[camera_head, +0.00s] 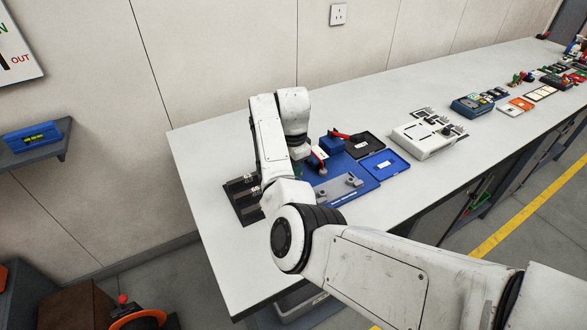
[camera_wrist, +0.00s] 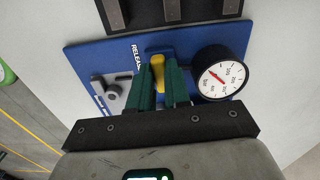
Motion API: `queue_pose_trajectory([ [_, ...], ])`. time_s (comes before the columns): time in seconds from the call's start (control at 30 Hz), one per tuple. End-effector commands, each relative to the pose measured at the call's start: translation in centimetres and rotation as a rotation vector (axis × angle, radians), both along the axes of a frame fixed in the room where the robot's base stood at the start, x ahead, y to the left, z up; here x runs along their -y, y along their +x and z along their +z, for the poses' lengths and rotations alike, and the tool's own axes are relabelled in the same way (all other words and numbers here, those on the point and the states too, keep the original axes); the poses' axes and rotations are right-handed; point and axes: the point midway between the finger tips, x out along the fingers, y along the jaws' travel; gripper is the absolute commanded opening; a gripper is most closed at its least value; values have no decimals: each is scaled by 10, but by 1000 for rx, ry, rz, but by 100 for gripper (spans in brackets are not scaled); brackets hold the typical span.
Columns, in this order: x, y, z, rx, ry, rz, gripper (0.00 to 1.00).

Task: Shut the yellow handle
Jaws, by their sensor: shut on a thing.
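The yellow handle (camera_wrist: 160,72) shows in the wrist view above the blue board, near the printed word "RELEASE". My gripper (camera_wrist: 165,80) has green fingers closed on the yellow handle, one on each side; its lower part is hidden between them. A round gauge (camera_wrist: 219,77) with a white dial and red needle is just right of the fingers. In the head view, my arm covers the gripper and the handle, and part of the blue board (camera_head: 345,196) shows beside it.
A grey bracket (camera_wrist: 112,91) is left of my fingers. Black blocks (camera_wrist: 186,10) lie beyond the board. On the bench, a blue tray (camera_head: 385,165), a black tray (camera_head: 362,145) and a white device (camera_head: 424,140) stand to the right. The bench's front left is bare.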

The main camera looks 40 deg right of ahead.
Motion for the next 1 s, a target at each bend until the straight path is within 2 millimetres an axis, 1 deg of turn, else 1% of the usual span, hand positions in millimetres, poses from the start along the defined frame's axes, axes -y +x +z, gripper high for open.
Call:
queue_pose_trajectory([
  [0.2, 0, 1, 1, 2, -3, -49, 0],
  [0.67, 0, 1, 1, 3, -2, -61, 0],
  [0.7, 0, 1, 1, 3, -2, -61, 20],
  [0.93, 0, 1, 1, 2, -1, -60, 42],
  [1.0, 0, 1, 0, 1, 0, -60, 43],
])
